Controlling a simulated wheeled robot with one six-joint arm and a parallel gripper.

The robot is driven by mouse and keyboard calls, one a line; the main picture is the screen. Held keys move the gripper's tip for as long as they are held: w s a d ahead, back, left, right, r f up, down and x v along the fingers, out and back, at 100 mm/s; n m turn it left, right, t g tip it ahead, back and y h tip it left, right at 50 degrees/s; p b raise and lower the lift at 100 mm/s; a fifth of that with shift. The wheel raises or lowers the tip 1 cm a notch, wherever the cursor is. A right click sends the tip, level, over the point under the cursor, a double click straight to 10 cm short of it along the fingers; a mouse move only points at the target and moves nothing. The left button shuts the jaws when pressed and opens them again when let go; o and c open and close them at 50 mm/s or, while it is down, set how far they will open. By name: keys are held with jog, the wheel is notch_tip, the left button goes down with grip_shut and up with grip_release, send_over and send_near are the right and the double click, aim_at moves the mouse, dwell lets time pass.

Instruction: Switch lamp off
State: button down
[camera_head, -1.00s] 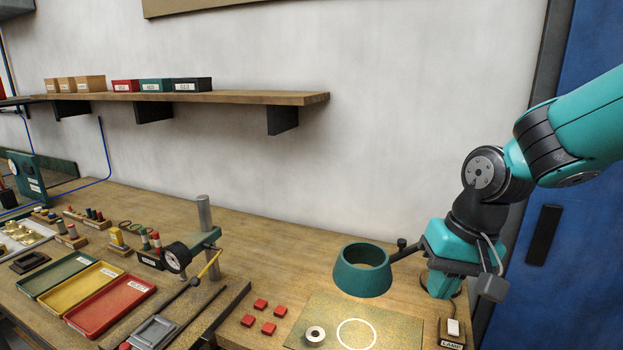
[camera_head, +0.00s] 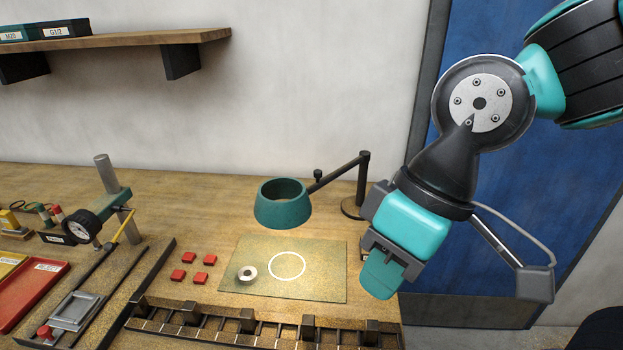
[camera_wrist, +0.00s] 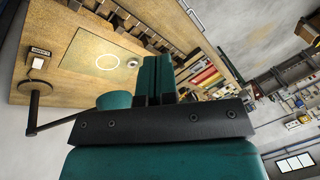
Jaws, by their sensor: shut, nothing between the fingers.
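The lamp has a teal shade (camera_head: 283,204) on a black jointed arm (camera_head: 340,172) that rises from a round base at the bench's back right. The shade also shows in the wrist view (camera_wrist: 116,99), beside my fingers. The lamp switch (camera_wrist: 38,63), a small box with a pale rocker and a label, sits on the bench in the wrist view. In the head view it is almost wholly hidden behind my gripper (camera_head: 380,282). My gripper is shut and empty, with its fingers pointing down over the bench's right end. Its fingers (camera_wrist: 158,78) lie together in the wrist view.
A mat (camera_head: 325,284) with a white circle and a metal ring (camera_head: 247,273) lies below the shade. Several red blocks (camera_head: 195,267) lie left of it. A slotted rail (camera_head: 270,322) runs along the front. A dial gauge stand (camera_head: 100,215) is further left.

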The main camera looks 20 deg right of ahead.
jog(key=w+d+f+m+h+b, duration=0.1)
jog(key=w+d+f+m, duration=0.15)
jog(key=w+m, duration=0.55)
jog(key=w+d+f+m+h+b, duration=0.1)
jog(key=w+d+m, duration=0.2)
jog(key=w+m, duration=0.5)
jog(key=w+d+f+m+h, duration=0.1)
jog(key=w+d+f+m, duration=0.4)
jog(key=w, duration=0.3)
jog(key=w+d+f+m+h, duration=0.1)
jog(key=w+d+f+m, duration=0.4)
jog(key=w+d+m, duration=0.3)
jog(key=shift+w+m+b, duration=0.3)
jog(key=shift+b, duration=0.1)
jog(key=shift+f, duration=0.1)
